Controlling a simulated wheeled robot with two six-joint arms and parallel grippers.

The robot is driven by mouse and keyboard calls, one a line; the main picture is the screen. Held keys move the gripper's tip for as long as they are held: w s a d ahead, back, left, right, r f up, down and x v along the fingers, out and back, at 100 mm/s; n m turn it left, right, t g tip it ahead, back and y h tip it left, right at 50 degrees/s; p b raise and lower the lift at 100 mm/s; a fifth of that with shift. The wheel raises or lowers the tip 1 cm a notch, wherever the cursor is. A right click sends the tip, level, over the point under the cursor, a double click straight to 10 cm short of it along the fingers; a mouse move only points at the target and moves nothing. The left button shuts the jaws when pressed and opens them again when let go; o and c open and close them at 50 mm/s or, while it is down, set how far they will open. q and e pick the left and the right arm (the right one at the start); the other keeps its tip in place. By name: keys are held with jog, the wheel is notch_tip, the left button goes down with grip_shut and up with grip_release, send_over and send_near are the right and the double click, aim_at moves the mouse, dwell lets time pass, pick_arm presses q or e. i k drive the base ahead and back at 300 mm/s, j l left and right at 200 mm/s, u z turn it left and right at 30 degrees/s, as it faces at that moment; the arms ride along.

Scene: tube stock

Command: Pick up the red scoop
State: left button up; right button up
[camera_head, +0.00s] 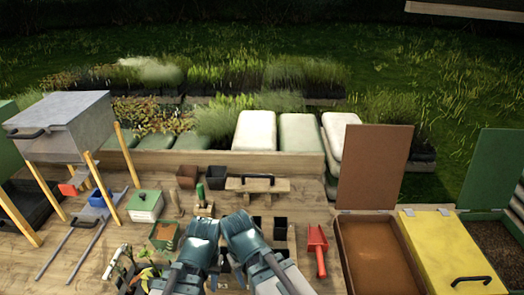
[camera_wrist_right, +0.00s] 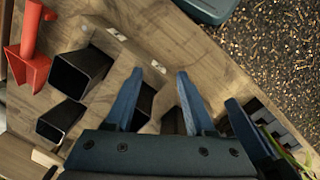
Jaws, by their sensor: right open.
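The red scoop (camera_head: 318,248) lies on the wooden table to the right of both my grippers in the head view. In the right wrist view the red scoop (camera_wrist_right: 31,58) is at the upper left, partly cut off by the picture edge. My right gripper (camera_head: 240,224) is apart from it, over the middle of the table. In the wrist view the right gripper (camera_wrist_right: 158,82) has its two blue fingers spread, with nothing held between them. My left gripper (camera_head: 205,226) is close beside the right one; its finger gap is not clear.
Black square pots (camera_wrist_right: 80,72) stand between the right gripper and the scoop. An open brown bin (camera_head: 376,262) and a yellow-lidded bin (camera_head: 446,250) are to the scoop's right.

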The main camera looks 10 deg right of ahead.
aim_at(317, 241)
jog(key=z, duration=1.6)
jog(key=k+l, duration=0.2)
jog(key=k, duration=0.2)
jog(key=k+l, duration=0.15)
jog(key=k, duration=0.25)
